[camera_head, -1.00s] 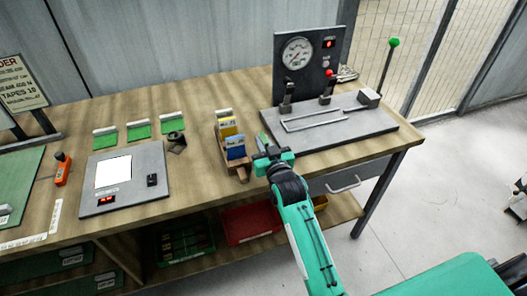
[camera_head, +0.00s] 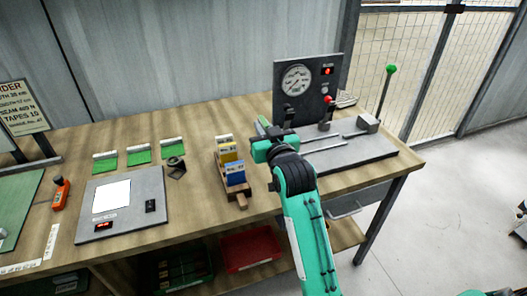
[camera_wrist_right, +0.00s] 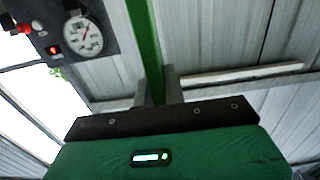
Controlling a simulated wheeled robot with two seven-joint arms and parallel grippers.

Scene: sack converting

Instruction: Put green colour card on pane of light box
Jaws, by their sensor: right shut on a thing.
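The green colour card (camera_head: 263,122) is a thin green strip at the tips of my right gripper (camera_head: 272,136). In the right wrist view the card (camera_wrist_right: 146,45) shows edge-on, as a narrow green band gripped between the fingers (camera_wrist_right: 160,88). The gripper is shut on it, above the bench, beside the wooden card holder. The light box (camera_head: 148,178) is a flat grey unit at the left of the bench. Its bright white pane (camera_head: 111,197) is bare. My left gripper is not in view.
The wooden holder (camera_head: 241,200) keeps white, yellow and blue cards (camera_head: 236,173). Green swatches with white edges (camera_head: 139,154) and a dark hexagonal part (camera_head: 176,167) lie behind the light box. A gauge panel (camera_head: 305,95) with levers stands right.

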